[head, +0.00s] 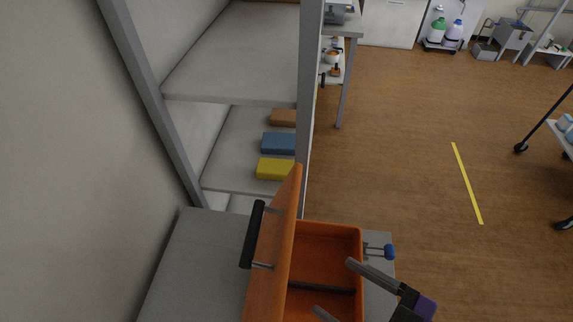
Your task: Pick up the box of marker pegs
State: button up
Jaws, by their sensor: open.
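No box in the head view carries a label I can read, so I cannot tell which one holds the marker pegs. An orange case (326,228) stands on a grey surface at the bottom, its orange lid (271,240) raised on the left with a black handle. A dark bar (305,286) crosses its inside; I see no pegs. My gripper (334,287) is open over the right part of the case, its two fingers apart. A yellow box (274,169), a blue box (277,143) and a brown box (283,117) lie on a shelf behind.
A grey post (309,110) of the shelf rack stands just behind the case. A blue knob (389,251) sticks out at the case's right. A wall is on the left. The wooden floor (410,150) with a yellow strip (467,183) is open at right.

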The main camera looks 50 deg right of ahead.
aim_at(270, 170)
jog(key=l+z, duration=0.45)
jog(key=l, duration=0.15)
jog(key=i+l+z, duration=0.15)
jog(key=l+z, duration=0.35)
jog(key=i+l+z, duration=0.1)
jog(key=i+l, duration=0.3)
jog(key=i, duration=0.05)
